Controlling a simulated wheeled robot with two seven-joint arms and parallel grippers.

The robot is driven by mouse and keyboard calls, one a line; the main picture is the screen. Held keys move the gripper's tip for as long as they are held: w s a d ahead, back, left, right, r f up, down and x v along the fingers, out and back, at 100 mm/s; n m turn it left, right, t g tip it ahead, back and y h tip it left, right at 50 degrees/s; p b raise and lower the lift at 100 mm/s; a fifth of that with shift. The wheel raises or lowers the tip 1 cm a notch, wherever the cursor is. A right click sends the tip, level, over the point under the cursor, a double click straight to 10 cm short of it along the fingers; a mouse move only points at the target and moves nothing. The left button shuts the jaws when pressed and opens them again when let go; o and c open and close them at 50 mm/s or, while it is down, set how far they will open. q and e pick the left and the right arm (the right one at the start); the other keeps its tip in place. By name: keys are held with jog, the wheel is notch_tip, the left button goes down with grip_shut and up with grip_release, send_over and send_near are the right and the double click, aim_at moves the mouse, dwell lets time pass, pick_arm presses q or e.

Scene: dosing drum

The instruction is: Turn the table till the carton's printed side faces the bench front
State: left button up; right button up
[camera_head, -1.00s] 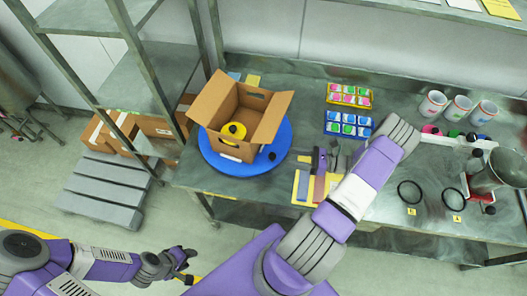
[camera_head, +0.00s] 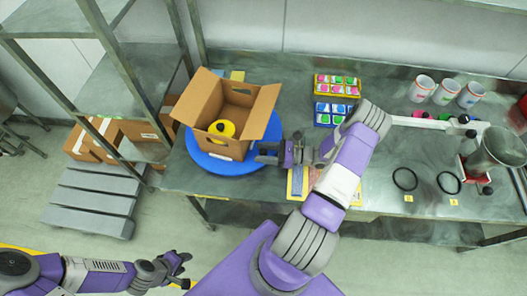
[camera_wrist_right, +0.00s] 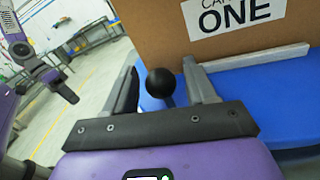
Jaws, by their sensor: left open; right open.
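The open brown carton (camera_head: 208,141) stands on the blue round turntable (camera_head: 200,158) at the bench's left end. A yellow round thing (camera_head: 222,129) shows inside it. In the right wrist view, the carton's printed label (camera_wrist_right: 236,13), partly cut off and reading "ONE", faces my right gripper; the head view shows no print. The turntable's black ball knob (camera_wrist_right: 161,82) stands between the open fingers of my right gripper (camera_wrist_right: 160,72), not clamped. In the head view my right gripper (camera_head: 264,153) is at the turntable's right edge. My left gripper (camera_head: 184,267) is open and empty, off the bench.
Colored boxes (camera_head: 336,88) stand right of the turntable, with white cups (camera_head: 444,92) and a metal pot (camera_head: 497,148) further right. Metal shelf posts (camera_head: 122,75) stand left, beside a grey pallet (camera_head: 95,198).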

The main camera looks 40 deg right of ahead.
grip_shut()
dwell(0.3)
